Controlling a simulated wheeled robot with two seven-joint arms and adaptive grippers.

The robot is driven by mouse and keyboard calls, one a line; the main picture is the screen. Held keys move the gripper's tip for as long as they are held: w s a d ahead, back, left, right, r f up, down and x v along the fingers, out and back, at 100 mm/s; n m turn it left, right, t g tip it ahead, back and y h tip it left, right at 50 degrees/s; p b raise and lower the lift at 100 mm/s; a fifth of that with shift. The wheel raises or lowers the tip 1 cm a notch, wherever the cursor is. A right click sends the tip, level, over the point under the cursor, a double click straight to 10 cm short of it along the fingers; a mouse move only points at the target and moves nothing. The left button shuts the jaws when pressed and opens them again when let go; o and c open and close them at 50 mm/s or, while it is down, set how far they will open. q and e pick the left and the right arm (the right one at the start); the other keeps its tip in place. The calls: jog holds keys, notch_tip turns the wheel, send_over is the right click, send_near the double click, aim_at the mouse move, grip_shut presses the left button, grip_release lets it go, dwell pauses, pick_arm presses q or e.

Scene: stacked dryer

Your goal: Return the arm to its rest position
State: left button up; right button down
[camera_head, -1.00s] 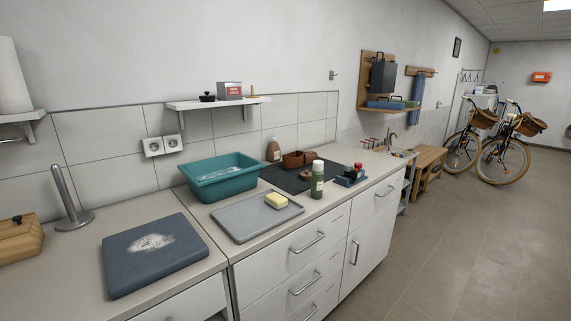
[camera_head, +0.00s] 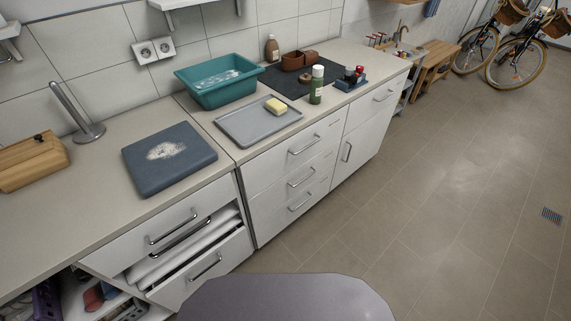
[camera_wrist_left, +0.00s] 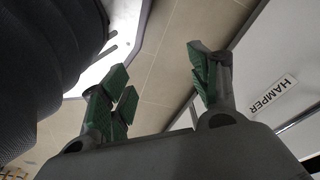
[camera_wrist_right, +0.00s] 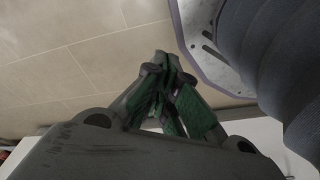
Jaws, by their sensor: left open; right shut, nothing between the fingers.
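My left gripper (camera_wrist_left: 160,85) shows in the left wrist view with its green-padded fingers spread apart and nothing between them. It is above the floor, beside a white surface with a label reading HAMPER (camera_wrist_left: 272,93). My right gripper (camera_wrist_right: 168,75) shows in the right wrist view with its green-padded fingers together and nothing between them. It is over the tiled floor, with a white surface just below. Neither gripper nor arm shows in the head view.
The counter (camera_head: 85,217) holds a dark board (camera_head: 168,158), a grey tray (camera_head: 235,128) with a yellow block, and a teal basin (camera_head: 217,88). A drawer (camera_head: 200,270) below stands partly open.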

pick_arm(q)
jog(key=s+a+r+p, duration=0.1)
jog(key=s+a+p, duration=0.1)
jog(key=s+p, duration=0.5)
jog(key=s+a+r+p, duration=0.2)
jog(key=s+a+p, duration=0.1)
jog(key=s+p, duration=0.4)
jog(key=shift+s+g+y, duration=0.3)
jog(key=shift+s+g, duration=0.1)
jog(key=shift+s, duration=0.5)
pick_arm(e)
jog(key=s+d+r, duration=0.1)
jog(key=s+d, duration=0.1)
jog(key=s, duration=0.6)
jog(key=s+d+r, duration=0.2)
jog(key=s+d, duration=0.1)
jog(key=s, duration=0.4)
jog(key=shift+s+g+h, duration=0.3)
jog(key=shift+s+g, duration=0.1)
pick_arm(q)
jog(key=shift+a+f, duration=0.1)
pick_arm(e)
jog(key=shift+d, duration=0.1)
pick_arm(q)
notch_tip(320, 180, down, 4)
jog(key=b, duration=0.4)
jog(key=shift+f, duration=0.25)
pick_arm(e)
notch_tip(320, 180, down, 5)
jog(key=shift+r, duration=0.2)
